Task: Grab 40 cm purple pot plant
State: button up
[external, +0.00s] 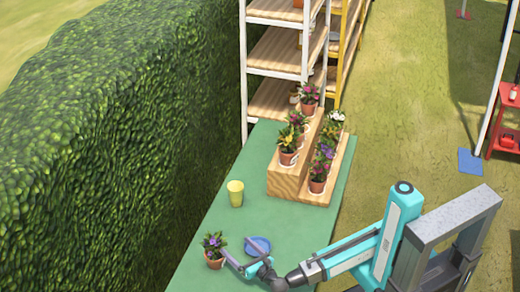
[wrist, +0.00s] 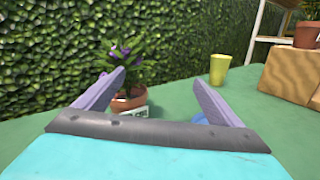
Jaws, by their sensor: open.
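A purple-flowered plant in a terracotta pot (external: 214,251) stands upright on the green table's near left part. In the wrist view the purple pot plant (wrist: 130,62) stands ahead, left of centre, with a white label low on its pot. My gripper (external: 238,258) is open beside the pot, on its right in the external view. In the wrist view the fingers of my gripper (wrist: 160,90) are spread wide, with the left finger overlapping the plant and pot. Nothing is held. Another purple-flowered pot plant (external: 318,172) stands on the wooden stand's lower step.
A blue dish (external: 257,246) lies close to my gripper. A yellow cup (external: 236,193) stands farther back on the green table (external: 190,262). The stepped wooden stand (external: 287,182) holds several potted plants. A hedge (external: 110,150) borders the table's left side.

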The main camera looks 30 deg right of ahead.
jog(key=s+a+f+n+g+y, duration=0.1)
jog(key=s+a+f+n, duration=0.1)
jog(key=s+a+f+n+y+p, duration=0.1)
jog(key=a+f+n+y, duration=0.1)
jog(key=shift+s+a+f+g+y, duration=0.25)
jog(key=shift+s+f+g+y, duration=0.05)
jog(key=shift+s+g, duration=0.1)
jog(key=shift+w, duration=0.1)
jog(key=p, duration=0.1)
send_near(207, 249)
jog(key=x, duration=0.3)
jog(key=shift+a, duration=0.25)
jog(key=shift+w+a, duration=0.2)
jog(key=shift+w, duration=0.35)
jog(key=shift+w, duration=0.1)
jog(key=shift+p+x, duration=0.8)
jog(key=shift+x, duration=1.7)
jog(key=shift+d, duration=0.1)
jog(key=shift+c, duration=0.5)
